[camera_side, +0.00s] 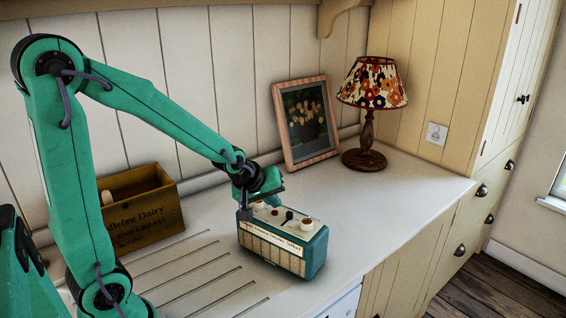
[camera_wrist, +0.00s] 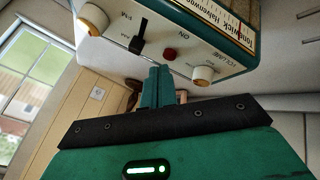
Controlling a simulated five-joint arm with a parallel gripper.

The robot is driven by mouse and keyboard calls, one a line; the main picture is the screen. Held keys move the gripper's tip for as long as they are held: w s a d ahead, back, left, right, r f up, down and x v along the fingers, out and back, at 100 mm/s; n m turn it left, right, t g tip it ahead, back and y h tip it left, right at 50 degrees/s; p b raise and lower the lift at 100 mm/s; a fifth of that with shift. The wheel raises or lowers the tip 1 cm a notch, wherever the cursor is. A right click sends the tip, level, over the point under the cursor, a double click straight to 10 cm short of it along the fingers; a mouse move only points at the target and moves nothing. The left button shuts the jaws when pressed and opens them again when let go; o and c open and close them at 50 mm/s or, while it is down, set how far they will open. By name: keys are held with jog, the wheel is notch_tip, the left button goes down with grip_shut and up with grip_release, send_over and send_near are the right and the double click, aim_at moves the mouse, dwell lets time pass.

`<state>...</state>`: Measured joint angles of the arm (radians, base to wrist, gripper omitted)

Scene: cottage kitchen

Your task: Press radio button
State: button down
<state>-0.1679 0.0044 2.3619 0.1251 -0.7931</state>
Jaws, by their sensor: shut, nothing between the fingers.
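The teal radio (camera_side: 315,252) stands on the white countertop, its cream grille facing the side camera. The wrist view shows the radio (camera_wrist: 185,17) from above, tilted in the picture. A small round red button (camera_wrist: 169,54) sits by the word ON, between a black lever switch (camera_wrist: 139,38) and a cream volume knob (camera_wrist: 203,75). Another knob (camera_wrist: 93,18) is at the left. My gripper (camera_wrist: 158,76) is shut and empty. Its tips appear just below the red button in the picture; contact cannot be told. In the side view my gripper (camera_side: 264,190) is over the radio's far left end.
A wooden dairy crate (camera_side: 150,223) stands at the left by the wall. A framed picture (camera_side: 306,122) and a lamp (camera_side: 368,120) with a floral shade stand behind the radio. Drainage grooves run left of the radio. The countertop to its right is clear.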

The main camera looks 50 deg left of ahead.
aim_at(274, 213)
jog(key=shift+f, duration=0.15)
jog(key=shift+f, duration=0.3)
dwell(0.6)
jog(key=shift+r, duration=0.45)
jog(key=shift+r, duration=0.15)
jog(key=shift+r, duration=2.9)
jog(key=shift+w, duration=0.1)
